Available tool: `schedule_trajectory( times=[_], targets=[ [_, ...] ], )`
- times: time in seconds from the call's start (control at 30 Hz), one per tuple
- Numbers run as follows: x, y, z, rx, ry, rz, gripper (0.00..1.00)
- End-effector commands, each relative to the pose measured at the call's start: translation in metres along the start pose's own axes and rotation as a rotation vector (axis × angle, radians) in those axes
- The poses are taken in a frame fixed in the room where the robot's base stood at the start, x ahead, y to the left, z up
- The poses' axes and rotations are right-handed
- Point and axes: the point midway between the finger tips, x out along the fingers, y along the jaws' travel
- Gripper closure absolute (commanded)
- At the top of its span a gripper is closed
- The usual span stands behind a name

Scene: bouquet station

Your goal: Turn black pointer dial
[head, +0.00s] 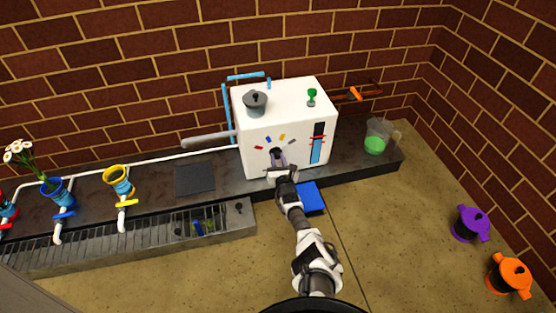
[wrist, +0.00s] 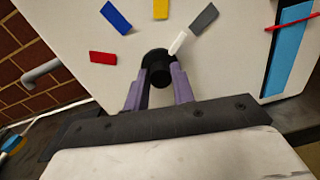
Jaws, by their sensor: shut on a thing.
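The black pointer dial (wrist: 160,73) is on the front face of the white box (head: 285,110). It has a round black body, and its white pointer (wrist: 181,42) is angled up and right toward a grey mark (wrist: 204,19). Blue (wrist: 116,18), yellow (wrist: 161,9) and red (wrist: 103,58) marks also surround it. My gripper (wrist: 158,90) is shut on the dial, with one purple finger on each side. In the head view my gripper (head: 278,158) hides most of the dial.
A blue level strip (wrist: 286,48) with red markers is right of the dial. A grey pot-like knob (head: 255,101) and a green knob (head: 312,96) are on top of the box. A blue block (head: 311,198) sits below it. A beaker of green liquid (head: 375,143) stands right.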

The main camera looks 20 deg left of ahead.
Motion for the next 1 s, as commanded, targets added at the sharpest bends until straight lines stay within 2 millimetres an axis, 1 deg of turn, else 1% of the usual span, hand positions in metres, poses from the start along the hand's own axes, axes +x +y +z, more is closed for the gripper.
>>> schedule_trajectory(
  times=[1.0],
  targets=[
    [-0.0005,0.0006,-0.0024,-0.952,-0.042,0.013,0.98]
  ],
)
